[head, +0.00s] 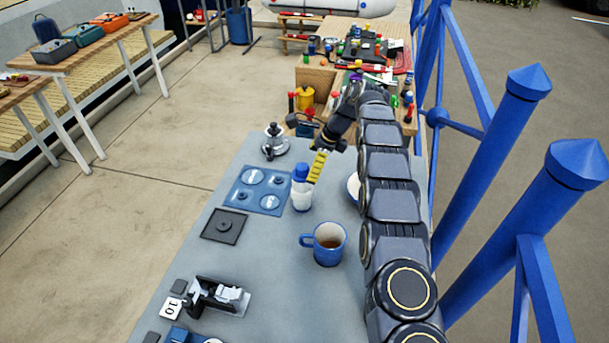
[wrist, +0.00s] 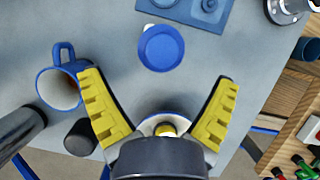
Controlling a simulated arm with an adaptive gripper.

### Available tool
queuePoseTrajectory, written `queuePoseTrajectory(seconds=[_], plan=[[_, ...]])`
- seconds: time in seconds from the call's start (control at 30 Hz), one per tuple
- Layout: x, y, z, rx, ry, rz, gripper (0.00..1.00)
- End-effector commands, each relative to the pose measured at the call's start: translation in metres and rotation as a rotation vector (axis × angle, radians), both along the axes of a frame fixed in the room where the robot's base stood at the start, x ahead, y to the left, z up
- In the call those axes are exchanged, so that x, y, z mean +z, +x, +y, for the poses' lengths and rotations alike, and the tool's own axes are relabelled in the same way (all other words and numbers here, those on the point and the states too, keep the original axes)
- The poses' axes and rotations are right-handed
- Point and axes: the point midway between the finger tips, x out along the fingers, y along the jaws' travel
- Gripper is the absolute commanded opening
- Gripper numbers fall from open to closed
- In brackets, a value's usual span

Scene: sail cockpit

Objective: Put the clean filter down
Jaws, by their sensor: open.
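A white cylinder with a blue cap (head: 302,187) stands upright on the grey table, just right of a blue mat; I cannot tell whether it is the clean filter. From above, its blue cap (wrist: 161,48) shows in the wrist view, just beyond my fingertips. My gripper (wrist: 157,80) is open, with its yellow fingers spread wide and nothing held between them. In the head view a yellow finger (head: 319,166) shows close beside the capped cylinder. The blue mat (head: 239,201) carries round pale and dark marks or discs. No other clearly recognisable filter shows.
A blue mug (head: 329,244) of brown liquid stands nearer, and a pale dish (head: 353,187) is partly behind my arm. A dark square plate (head: 225,227) and a metal pot-like object (head: 275,144) lie to the left. Bare table (head: 285,285) lies left of the mug.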

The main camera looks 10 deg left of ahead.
Motion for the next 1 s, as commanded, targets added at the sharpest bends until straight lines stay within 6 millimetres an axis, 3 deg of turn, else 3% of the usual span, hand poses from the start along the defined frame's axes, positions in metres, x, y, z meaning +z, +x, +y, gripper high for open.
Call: queuePoseTrajectory(seconds=[0.1,0.23,0.67,0.83,1.0], plan=[[0.026,0.003,-0.011,-0.002,0.002,-0.007,0.89],[0.045,0.004,-0.019,-0.002,0.002,-0.005,0.89],[0.061,0.0,-0.025,0.025,0.002,-0.008,0.89],[0.102,-0.022,-0.043,0.151,0.005,-0.056,0.89],[0.146,-0.069,-0.071,0.349,-0.012,-0.116,0.89]])
